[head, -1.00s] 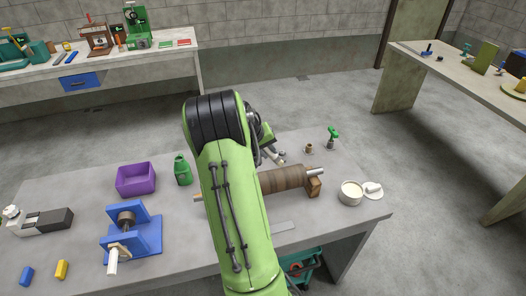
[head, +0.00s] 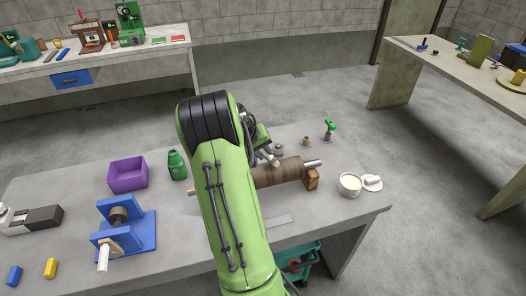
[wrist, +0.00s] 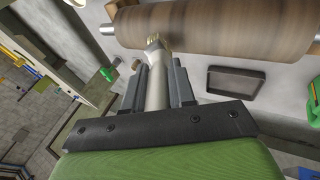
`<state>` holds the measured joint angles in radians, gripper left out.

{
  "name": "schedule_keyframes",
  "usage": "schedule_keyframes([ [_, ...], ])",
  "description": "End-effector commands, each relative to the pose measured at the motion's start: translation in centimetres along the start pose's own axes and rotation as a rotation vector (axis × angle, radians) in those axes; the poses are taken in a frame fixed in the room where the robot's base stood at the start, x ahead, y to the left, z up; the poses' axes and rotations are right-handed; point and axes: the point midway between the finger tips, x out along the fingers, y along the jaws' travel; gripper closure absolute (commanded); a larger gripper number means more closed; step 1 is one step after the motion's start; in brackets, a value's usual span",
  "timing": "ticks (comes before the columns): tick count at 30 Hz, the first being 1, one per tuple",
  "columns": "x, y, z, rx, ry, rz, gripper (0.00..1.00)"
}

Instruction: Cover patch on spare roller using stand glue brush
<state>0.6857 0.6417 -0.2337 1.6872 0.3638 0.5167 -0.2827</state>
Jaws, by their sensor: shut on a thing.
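A brown roller (head: 279,173) with metal shaft ends lies on a wooden block on the near table; it also crosses the top of the wrist view (wrist: 225,25). My gripper (wrist: 158,75) is shut on the pale handle of a brush (wrist: 156,62). The bristles (wrist: 153,40) point at the roller and overlap its lower edge in the wrist view; I cannot tell whether they touch. In the head view the brush (head: 269,158) shows just behind the roller, and my arm hides the roller's left part. I cannot make out a distinct patch.
An open pot of cream-coloured stuff (head: 350,185) stands right of the roller beside a white dish (head: 372,183). A dark rectangular piece (wrist: 235,82) lies near the roller. A green bottle (head: 177,165), purple bin (head: 127,175) and blue stand (head: 127,232) are to the left.

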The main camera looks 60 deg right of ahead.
Motion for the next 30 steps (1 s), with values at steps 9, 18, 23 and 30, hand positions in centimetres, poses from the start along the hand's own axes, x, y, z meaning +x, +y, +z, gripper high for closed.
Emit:
schedule_keyframes([
  [9, 0.35, -0.17, 0.09, 0.000, 0.000, 0.000, 1.00],
  [18, 0.75, -0.38, 0.19, 0.000, 0.000, 0.000, 1.00],
  [23, 0.77, -0.40, 0.20, 0.000, 0.000, 0.000, 1.00],
  [30, 0.86, -0.46, 0.23, 0.000, 0.000, 0.000, 1.00],
])
